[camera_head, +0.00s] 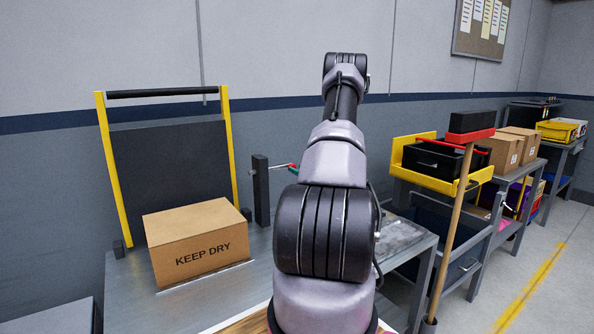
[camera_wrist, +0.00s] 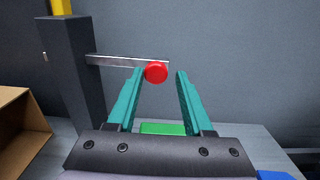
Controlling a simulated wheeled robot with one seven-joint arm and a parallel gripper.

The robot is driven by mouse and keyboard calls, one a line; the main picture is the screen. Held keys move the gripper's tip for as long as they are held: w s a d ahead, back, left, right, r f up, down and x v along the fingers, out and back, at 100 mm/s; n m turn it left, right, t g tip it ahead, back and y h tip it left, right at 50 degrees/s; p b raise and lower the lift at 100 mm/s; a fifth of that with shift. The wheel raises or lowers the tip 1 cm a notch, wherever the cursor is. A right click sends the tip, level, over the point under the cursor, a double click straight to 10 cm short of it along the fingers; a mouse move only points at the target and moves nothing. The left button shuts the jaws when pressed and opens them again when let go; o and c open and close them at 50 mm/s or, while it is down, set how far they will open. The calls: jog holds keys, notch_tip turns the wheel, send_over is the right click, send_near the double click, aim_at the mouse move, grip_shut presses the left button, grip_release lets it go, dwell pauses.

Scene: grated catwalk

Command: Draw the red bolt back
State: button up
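The red bolt knob (camera_wrist: 156,72) is round and sits near the right end of a silver bar (camera_wrist: 112,61) in the wrist view. The bar comes out of a dark upright post (camera_wrist: 72,75) on the left. The post (camera_head: 261,190) also stands on the metal table in the head view. My gripper (camera_wrist: 160,74) is open, its two teal fingers spread. The knob shows between the fingertips, closer to the left one; I cannot tell whether it touches. In the head view my arm hides most of the gripper; only a little teal shows beside the post.
A cardboard box (camera_head: 202,247) marked KEEP DRY lies left of the post, before a dark panel with yellow uprights (camera_head: 110,170). A green block (camera_wrist: 163,128) shows beyond my gripper's base. A broom (camera_head: 455,210) and a yellow-trayed cart (camera_head: 410,160) stand right.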

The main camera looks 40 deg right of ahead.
jog(key=s, duration=0.9)
jog(key=shift+s+a, duration=0.3)
jog(key=shift+s, duration=0.05)
